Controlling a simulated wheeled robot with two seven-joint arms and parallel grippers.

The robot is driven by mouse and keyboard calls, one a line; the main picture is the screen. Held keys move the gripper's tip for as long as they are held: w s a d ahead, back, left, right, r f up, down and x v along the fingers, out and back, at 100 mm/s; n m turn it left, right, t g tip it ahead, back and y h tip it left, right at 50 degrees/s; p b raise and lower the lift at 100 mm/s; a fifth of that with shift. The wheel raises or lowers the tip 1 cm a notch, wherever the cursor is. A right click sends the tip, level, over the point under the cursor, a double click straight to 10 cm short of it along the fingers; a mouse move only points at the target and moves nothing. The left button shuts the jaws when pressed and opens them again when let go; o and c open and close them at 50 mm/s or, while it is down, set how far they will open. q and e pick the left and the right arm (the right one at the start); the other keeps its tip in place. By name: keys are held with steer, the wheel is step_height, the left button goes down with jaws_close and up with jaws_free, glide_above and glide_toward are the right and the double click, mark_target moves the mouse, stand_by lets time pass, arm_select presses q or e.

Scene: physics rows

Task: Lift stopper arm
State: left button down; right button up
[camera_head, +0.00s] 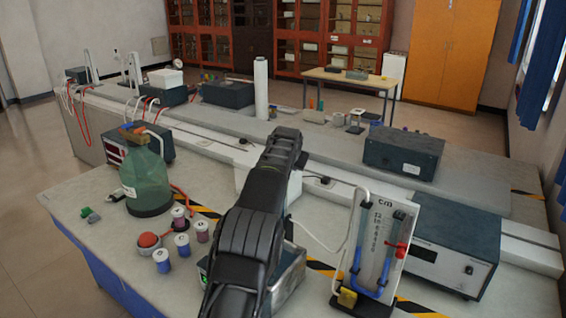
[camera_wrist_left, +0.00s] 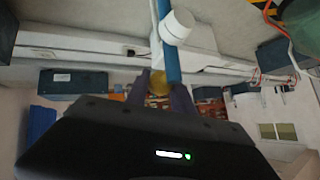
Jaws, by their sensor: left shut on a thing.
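In the head view my black arm (camera_head: 248,225) reaches over the bench and hides the gripper's fingertips and the held piece. Whether the arm is raised cannot be told. My right gripper is not in view.
A manometer (camera_head: 375,245) stands right of my arm, with a grey meter box (camera_head: 452,240) behind it. A green bottle (camera_head: 146,180) and several small spools (camera_head: 162,260) stand on the left. A dark box (camera_head: 403,155) sits farther back.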

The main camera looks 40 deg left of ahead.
arm_select(q)
steer(key=shift+d+f, duration=0.2)
steer(key=shift+f, duration=0.35)
steer(key=c, duration=1.5)
jaws_free()
steer(key=o, duration=0.4)
steer(key=shift+r, duration=0.15)
steer(key=shift+c, duration=0.2)
steer(key=shift+a, duration=0.1)
steer(key=shift+r, duration=0.2)
steer(key=shift+s+r+b, duration=0.15)
steer(key=shift+s+b, duration=0.05)
steer(key=shift+b, duration=0.15)
steer(key=b+v, duration=0.3)
steer(key=v, duration=0.4)
